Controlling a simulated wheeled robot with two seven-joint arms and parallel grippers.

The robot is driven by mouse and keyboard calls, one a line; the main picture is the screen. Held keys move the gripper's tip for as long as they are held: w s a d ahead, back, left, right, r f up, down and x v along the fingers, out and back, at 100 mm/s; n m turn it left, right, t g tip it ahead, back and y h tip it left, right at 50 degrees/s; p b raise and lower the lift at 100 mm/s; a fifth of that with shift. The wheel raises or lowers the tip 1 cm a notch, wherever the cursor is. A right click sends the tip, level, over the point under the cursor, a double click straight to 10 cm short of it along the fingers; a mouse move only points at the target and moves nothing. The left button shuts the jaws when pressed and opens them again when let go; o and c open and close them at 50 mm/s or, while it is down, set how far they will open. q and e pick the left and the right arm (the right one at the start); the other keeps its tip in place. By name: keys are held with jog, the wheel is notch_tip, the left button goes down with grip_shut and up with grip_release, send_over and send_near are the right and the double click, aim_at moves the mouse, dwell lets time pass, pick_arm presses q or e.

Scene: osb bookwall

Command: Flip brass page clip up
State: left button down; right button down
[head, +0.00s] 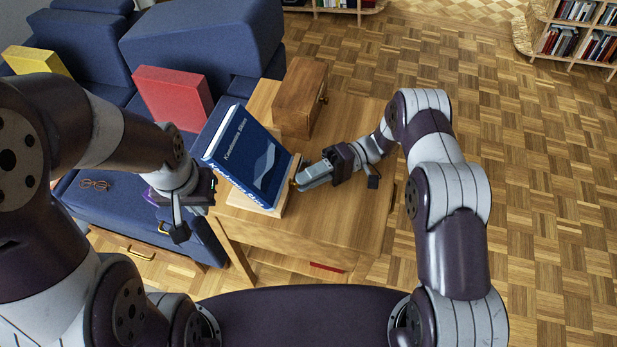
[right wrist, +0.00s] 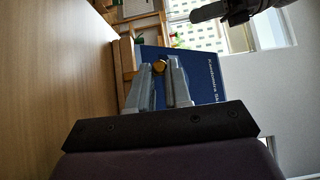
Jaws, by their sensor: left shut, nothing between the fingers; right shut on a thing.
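A blue book (head: 248,158) leans on a wooden stand (head: 283,203) on the side table. The brass page clip (right wrist: 159,67) shows as a small gold knob between the fingertips of my right gripper (right wrist: 164,75) in the right wrist view. In the head view my right gripper (head: 301,180) reaches from the right to the stand's right edge; its fingers largely hide the clip. The right gripper is shut on the clip. My left gripper (head: 211,188) is shut and empty, left of the book and apart from it.
The wooden table (head: 325,220) also bears a brown wooden box (head: 300,97) behind the book. The table's front right is clear.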

jog(key=c, duration=1.1)
grip_release()
jog(key=shift+w, duration=0.1)
jog(key=shift+o, duration=0.2)
jog(key=b+v, duration=0.3)
jog(key=v, duration=0.9)
jog(key=shift+f, duration=0.15)
jog(key=shift+w+d+b, duration=0.2)
jog(key=shift+d+b, duration=0.1)
jog(key=shift+d, duration=0.05)
